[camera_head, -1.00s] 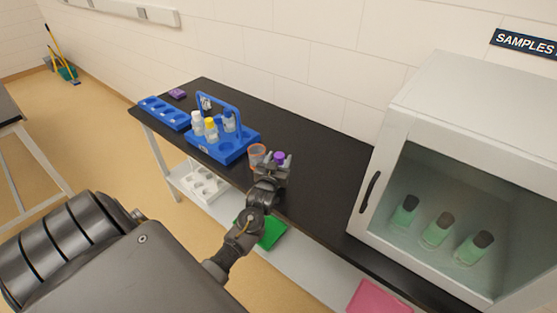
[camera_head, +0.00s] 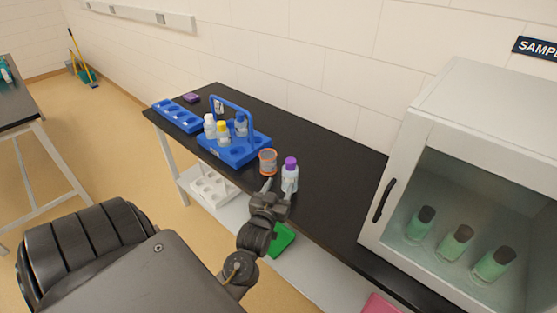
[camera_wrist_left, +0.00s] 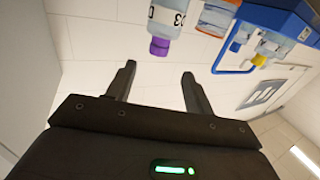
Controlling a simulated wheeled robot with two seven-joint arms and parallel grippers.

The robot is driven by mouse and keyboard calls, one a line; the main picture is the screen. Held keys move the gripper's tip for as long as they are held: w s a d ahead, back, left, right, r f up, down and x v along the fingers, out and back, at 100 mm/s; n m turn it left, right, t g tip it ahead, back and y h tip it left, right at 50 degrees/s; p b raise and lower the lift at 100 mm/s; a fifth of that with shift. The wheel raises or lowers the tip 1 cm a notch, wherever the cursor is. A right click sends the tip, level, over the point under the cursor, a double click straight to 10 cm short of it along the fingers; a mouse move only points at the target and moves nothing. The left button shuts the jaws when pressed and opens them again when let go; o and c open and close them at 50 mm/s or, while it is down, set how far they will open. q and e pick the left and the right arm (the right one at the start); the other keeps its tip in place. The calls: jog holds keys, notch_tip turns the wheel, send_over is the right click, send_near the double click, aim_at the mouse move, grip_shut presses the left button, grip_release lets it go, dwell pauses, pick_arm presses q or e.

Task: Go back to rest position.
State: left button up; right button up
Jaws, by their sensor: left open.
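My left gripper (camera_head: 277,186) is open and empty at the front edge of the black bench (camera_head: 335,185). Its fingers (camera_wrist_left: 158,88) are spread apart with nothing between them in the left wrist view. A bottle with a purple cap (camera_head: 290,175) stands upright on the bench just beyond the fingers; it also shows in the left wrist view (camera_wrist_left: 166,22). An orange-rimmed cup (camera_head: 268,162) stands to its left. My right gripper is not in view.
A blue carrier (camera_head: 236,152) with several capped bottles stands left of the cup, beside a blue rack (camera_head: 178,117). A glass-fronted cabinet (camera_head: 447,135) with green bottles stands at the right. A white rack (camera_head: 213,190) lies on the lower shelf.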

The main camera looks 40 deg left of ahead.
pick_arm(q)
jog(key=shift+s, duration=0.1)
dwell(0.5)
jog(key=s+d+f+m+g+h, duration=0.4)
jog(key=s+d+f+g+h, duration=0.2)
jog(key=s+d+f, duration=0.3)
jog(key=s+d+f+m+g+h, duration=0.1)
jog(key=s+d+g, duration=0.3)
jog(key=s, duration=0.4)
jog(key=s+d+f+m+g+h, duration=0.1)
jog(key=s+d+f+m+g, duration=0.15)
jog(key=s, duration=0.45)
notch_tip(320, 180, down, 25)
jog(key=s+g+b, duration=0.1)
jog(key=g, duration=0.1)
jog(key=s+a+f+b, duration=0.1)
jog(key=s+a+f, duration=0.1)
jog(key=s+f, duration=1.5)
jog(key=shift+f+g+y, duration=0.25)
jog(key=shift+g+y, duration=0.05)
jog(key=shift+g, duration=0.15)
